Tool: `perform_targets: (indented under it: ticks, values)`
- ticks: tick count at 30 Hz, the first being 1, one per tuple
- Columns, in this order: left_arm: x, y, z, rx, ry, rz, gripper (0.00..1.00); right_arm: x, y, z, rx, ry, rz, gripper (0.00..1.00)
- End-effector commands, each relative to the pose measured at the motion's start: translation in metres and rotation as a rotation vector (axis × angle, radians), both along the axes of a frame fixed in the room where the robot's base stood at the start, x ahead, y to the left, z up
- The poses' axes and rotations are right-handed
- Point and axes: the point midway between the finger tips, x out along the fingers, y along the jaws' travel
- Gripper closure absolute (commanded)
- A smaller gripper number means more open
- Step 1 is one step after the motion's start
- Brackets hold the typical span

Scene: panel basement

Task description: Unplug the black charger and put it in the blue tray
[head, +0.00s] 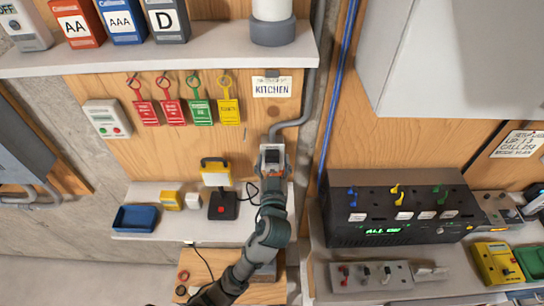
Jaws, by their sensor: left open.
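The blue tray (135,219) sits on the left of the lower shelf and looks empty. My left arm rises from the bottom of the view, and its open left gripper (272,150) is up at the wooden wall panel, below the KITCHEN label. A thin black cable (249,192) loops just left of the arm. I cannot clearly make out the black charger; the gripper and arm cover that part of the panel. My right gripper is not in view.
Coloured tags (201,110) hang above. A black console (395,210) stands right. The upper shelf (170,58) overhangs.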

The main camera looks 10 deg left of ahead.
Motion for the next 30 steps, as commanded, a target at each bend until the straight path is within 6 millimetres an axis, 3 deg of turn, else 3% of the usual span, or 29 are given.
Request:
perform_targets:
  ticks: [18,26,30]
  values:
    - [-0.0006,0.0042,0.0,0.0,0.0,0.0,0.33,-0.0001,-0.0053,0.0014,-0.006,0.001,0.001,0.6]
    - [-0.0006,0.0042,0.0,0.0,0.0,0.0,0.98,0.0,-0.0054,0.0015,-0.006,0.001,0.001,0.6]
    - [-0.0009,0.0041,0.0002,0.0,-0.001,0.0,1.0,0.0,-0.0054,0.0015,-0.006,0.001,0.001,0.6]
